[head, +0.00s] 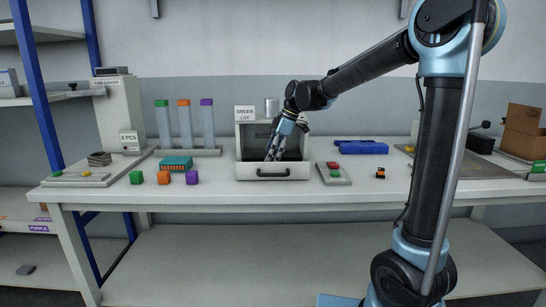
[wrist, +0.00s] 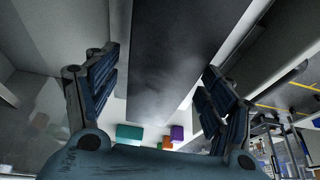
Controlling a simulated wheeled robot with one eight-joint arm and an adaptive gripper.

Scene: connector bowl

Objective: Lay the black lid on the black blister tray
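My gripper (head: 271,157) reaches down into the grey box labelled GREEN LOT (head: 272,173), which has a dark handle on its front. In the wrist view my gripper (wrist: 158,95) has its two fingers wide apart with nothing visibly held. A dark grey surface (wrist: 170,60) fills the space between and beyond the fingers; I cannot tell what it is. I cannot pick out the black lid or the black blister tray with certainty. A small stack of dark flat pieces (head: 99,158) lies at the left on the bench.
Capped tubes (head: 186,128) stand behind. The bench front right is mostly clear.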

